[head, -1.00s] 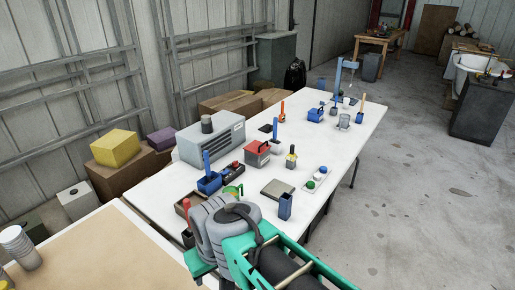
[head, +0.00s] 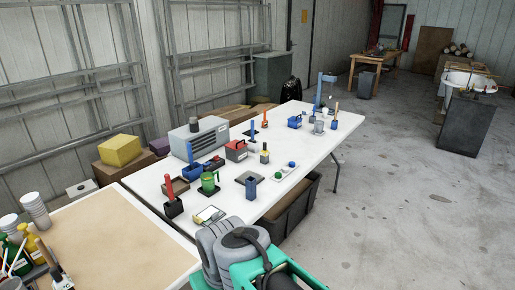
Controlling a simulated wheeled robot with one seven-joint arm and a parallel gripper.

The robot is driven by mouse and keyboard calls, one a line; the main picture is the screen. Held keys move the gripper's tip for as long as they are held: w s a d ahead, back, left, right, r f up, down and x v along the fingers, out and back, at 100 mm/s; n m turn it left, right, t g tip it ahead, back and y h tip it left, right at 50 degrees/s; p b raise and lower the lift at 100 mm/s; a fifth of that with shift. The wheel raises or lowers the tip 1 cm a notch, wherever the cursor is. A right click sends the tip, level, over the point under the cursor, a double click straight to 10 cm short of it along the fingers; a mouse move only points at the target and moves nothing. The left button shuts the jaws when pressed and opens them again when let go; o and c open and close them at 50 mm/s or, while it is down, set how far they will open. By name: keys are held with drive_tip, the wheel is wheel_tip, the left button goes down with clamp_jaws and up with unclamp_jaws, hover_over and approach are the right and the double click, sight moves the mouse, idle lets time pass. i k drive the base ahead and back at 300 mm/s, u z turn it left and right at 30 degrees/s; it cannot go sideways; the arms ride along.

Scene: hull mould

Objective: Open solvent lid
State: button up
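No thing in the head view is readable as the solvent container, and I cannot make out which lid is the solvent's. A red box with a dark handle on top (head: 236,151) and a smaller blue box with a handle (head: 295,122) stand on the long white table; both look closed, but they are small in view. A green mug-like container (head: 208,183) stands nearer, with a dark blue open-topped holder (head: 251,188) to its right. My folded arm, grey and teal, fills the bottom centre. My gripper's fingers do not show.
The long white table (head: 153,181) also carries a grey machine (head: 205,142), a red-handled tool in a black holder (head: 173,204) and a flat grey plate (head: 246,178). A tan-topped table (head: 112,246) with bottles and cups is at lower left.

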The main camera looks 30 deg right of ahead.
sight(236, 142)
drive_tip(key=z, duration=1.5)
drive_tip(key=i, duration=0.95)
drive_tip(key=z, duration=0.45)
drive_tip(key=i, duration=0.9)
drive_tip(key=u, duration=0.55)
drive_tip(key=i, duration=0.7)
drive_tip(key=u, duration=1.2)
drive_tip(key=i, duration=0.45)
drive_tip(key=u, duration=0.45)
